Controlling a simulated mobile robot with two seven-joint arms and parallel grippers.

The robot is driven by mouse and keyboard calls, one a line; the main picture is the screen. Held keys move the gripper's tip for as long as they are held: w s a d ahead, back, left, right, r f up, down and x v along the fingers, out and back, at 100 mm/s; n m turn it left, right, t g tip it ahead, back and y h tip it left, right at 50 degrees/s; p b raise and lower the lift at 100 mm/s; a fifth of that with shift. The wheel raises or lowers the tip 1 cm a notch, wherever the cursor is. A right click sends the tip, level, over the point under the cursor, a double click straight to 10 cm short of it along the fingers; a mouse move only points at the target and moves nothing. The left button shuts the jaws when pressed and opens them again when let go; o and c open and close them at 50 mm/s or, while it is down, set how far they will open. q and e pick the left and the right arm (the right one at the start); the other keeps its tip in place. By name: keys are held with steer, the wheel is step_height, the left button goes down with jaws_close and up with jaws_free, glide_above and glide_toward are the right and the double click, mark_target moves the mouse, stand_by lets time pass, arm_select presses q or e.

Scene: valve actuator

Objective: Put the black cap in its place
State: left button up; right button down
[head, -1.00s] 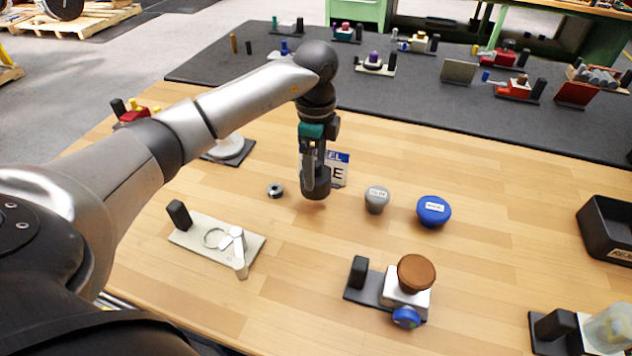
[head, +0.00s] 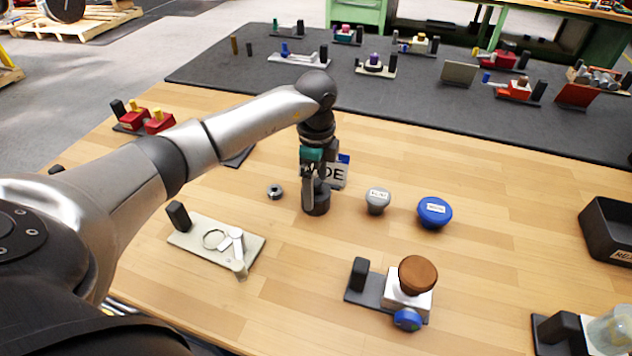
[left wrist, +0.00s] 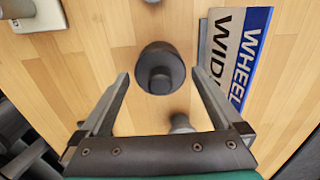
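The black cap (head: 317,204) stands upright on the wooden table (head: 480,170), knob up, just in front of a sign with WHEEL on blue and WIDE on white (head: 338,173). It also shows in the left wrist view (left wrist: 158,68), where the sign (left wrist: 236,52) is to its right. My left gripper (head: 315,190) points down over the cap. In the left wrist view its two fingers (left wrist: 160,76) are spread wide, one on each side of the cap, with gaps between. My right gripper is not in view.
A metal ring (head: 275,191) lies left of the cap. A grey cap (head: 377,202) and a blue cap (head: 434,212) stand to the right. Nearer are a cream plate fixture (head: 192,239) and a fixture with a brown cap (head: 417,273). A black bin (head: 596,240) is far right.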

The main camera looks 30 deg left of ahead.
mark_target(316, 181)
arm_select(q)
step_height(316, 181, up, 12)
steer(key=p, duration=0.1)
steer(key=shift+r, duration=0.2)
stand_by(0.3)
